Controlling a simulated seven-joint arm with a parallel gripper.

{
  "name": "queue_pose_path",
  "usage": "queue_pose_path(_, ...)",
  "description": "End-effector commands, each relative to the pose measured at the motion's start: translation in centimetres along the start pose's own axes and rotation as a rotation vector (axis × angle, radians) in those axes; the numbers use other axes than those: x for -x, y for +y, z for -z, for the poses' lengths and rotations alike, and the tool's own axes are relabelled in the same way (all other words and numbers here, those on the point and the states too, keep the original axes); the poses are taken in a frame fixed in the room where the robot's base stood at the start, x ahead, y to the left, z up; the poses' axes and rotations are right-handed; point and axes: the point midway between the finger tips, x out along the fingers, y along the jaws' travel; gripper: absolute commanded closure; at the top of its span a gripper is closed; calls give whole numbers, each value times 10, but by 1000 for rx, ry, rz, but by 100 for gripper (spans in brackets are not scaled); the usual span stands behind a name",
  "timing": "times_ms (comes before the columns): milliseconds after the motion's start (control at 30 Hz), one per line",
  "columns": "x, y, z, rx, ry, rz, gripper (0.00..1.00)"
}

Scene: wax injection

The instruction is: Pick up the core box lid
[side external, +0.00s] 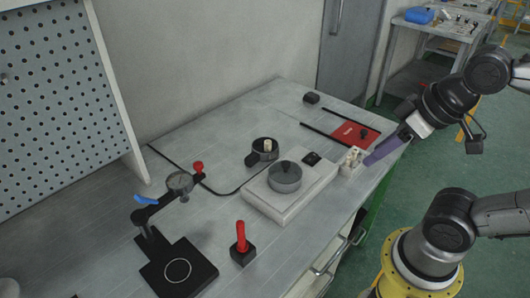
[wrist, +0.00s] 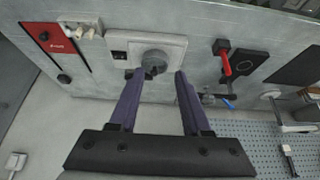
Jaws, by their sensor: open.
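No part is marked as the core box lid, and I cannot tell for certain which one it is. Small off-white block pieces (side external: 351,160) stand beside that base, near the table's right edge. My gripper (side external: 369,161) is at that edge, close to the block pieces in the picture. In the wrist view my gripper (wrist: 158,74) is open, with nothing between its purple fingers. The pot (wrist: 154,62) shows beyond and between the fingertips; the block pieces (wrist: 84,30) are up and left.
A red plate (side external: 355,134) with dark bars lies behind the block pieces. A black pan (side external: 262,154) stands behind the pot. A red-handled tool (side external: 242,244) and a black stand (side external: 178,270) are at the front. Bare table (side external: 120,220) lies at left.

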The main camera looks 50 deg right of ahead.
Motion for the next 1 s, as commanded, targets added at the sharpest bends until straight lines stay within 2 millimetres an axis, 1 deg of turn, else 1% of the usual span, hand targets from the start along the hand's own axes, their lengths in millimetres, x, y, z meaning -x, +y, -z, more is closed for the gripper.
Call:
queue_pose_path(333, 0, 0, 0, 0, 0, 0, 52)
queue_pose_path(367, 0, 0, 0, 0, 0, 0, 50)
queue_pose_path(433, 0, 0, 0, 0, 0, 0, 38)
queue_pose_path(467, 0, 0, 0, 0, 0, 0, 35)
queue_pose_path(767, 0, 0, 0, -13, 0, 0, 35)
queue_pose_path(867, 0, 0, -1, -88, -4, 0, 35)
queue_pose_path(933, 2, -1, 0, -193, -7, 4, 35)
queue_pose_path(1000, 9, -3, 8, -338, 1, 12, 35)
